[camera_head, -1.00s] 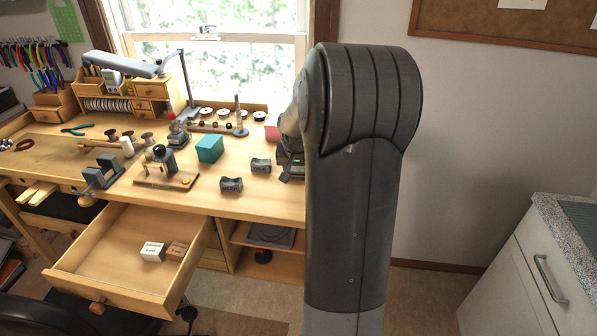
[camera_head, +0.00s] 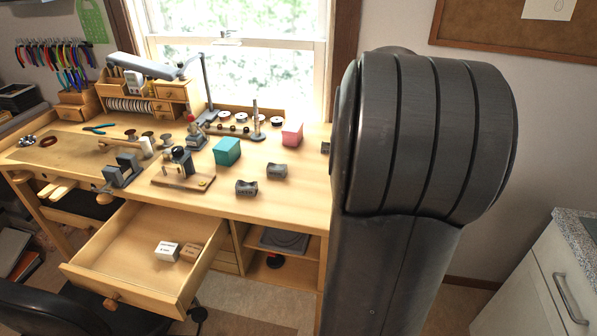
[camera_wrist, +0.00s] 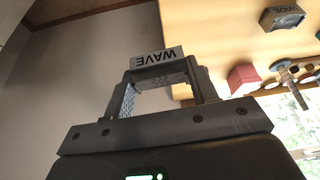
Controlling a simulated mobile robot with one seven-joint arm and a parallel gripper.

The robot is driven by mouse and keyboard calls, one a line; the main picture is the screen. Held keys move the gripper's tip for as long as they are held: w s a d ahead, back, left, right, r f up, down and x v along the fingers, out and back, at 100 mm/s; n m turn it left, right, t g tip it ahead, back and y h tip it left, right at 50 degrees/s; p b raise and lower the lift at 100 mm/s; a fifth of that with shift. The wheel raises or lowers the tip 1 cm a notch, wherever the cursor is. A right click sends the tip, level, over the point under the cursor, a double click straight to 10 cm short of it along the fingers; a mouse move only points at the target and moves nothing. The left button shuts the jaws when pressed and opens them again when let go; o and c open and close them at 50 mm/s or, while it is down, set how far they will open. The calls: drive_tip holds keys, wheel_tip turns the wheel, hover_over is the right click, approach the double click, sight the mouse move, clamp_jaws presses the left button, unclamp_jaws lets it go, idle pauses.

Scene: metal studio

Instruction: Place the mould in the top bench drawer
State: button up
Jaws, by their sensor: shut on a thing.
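My gripper (camera_wrist: 160,74) is shut on a grey mould block (camera_wrist: 157,57) lettered "WAVE", held between the fingertips in the wrist view. In the head view my arm hides most of the gripper and the held block. The top bench drawer (camera_head: 125,292) is pulled open at the front left of the bench. A white block (camera_head: 167,251) and a brown block (camera_head: 191,252) lie inside it at the right; its left part is bare. Two other grey mould blocks (camera_head: 246,187) (camera_head: 277,171) stand on the bench top.
The wooden bench (camera_head: 290,200) carries a teal box (camera_head: 227,150), a pink block (camera_head: 292,134) and a tool on a wooden base (camera_head: 182,180). A dark chair (camera_head: 45,312) stands near the drawer's left front. A cabinet (camera_head: 535,285) stands at the right.

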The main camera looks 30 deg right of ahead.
drive_tip(key=shift+s+d+r, duration=0.1)
drive_tip(key=shift+s+r, duration=0.05)
drive_tip(key=shift+r, duration=0.05)
